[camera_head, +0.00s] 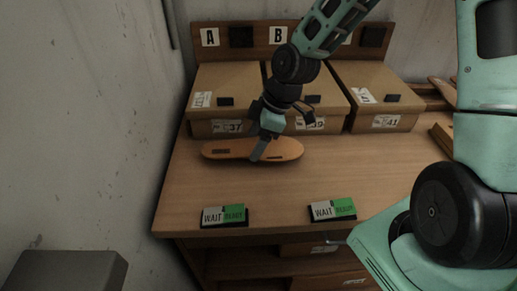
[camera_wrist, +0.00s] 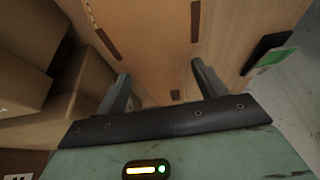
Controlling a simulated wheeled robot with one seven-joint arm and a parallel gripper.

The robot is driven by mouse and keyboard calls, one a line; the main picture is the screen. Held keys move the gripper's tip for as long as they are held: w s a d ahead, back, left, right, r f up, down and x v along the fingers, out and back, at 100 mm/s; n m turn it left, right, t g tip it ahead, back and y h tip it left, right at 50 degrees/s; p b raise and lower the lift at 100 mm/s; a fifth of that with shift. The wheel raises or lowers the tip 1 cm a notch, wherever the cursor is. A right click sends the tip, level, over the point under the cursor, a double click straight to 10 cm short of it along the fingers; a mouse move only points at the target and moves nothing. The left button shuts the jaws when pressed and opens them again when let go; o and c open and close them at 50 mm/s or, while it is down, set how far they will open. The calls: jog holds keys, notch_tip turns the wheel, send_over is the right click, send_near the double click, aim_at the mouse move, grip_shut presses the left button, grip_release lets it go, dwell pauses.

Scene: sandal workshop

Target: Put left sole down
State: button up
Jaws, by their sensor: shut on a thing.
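A tan sole (camera_head: 238,148) lies level, long side left to right, over the back left of the wooden table (camera_head: 200,180), in front of the boxes. It has a dark mark near each end.
Cardboard boxes (camera_head: 228,90) line the table's back under a board with letters A and B. Two WAIT/READY signs (camera_head: 224,216) (camera_head: 332,210) sit at the front edge. The tabletop between the sole and the signs is clear. A grey wall borders the left.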

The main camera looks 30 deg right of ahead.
jog(key=shift+f, duration=1.55)
jog(key=o, duration=1)
jog(key=shift+f, duration=0.1)
jog(key=shift+o, duration=0.2)
jog(key=p+v, duration=0.2)
jog(key=v, duration=1)
jog(key=s+a+r+m+g+h, duration=0.1)
jog(key=s+a+r+m, duration=0.1)
jog(key=s+a, duration=0.4)
jog(key=s+a+r+m+h, duration=0.2)
jog(key=s+a+m, duration=0.2)
jog(key=s, duration=1)
jog(key=shift+s+a+g+h, duration=0.3)
jog(key=shift+a+g, duration=0.1)
jog(key=shift+a, duration=0.65)
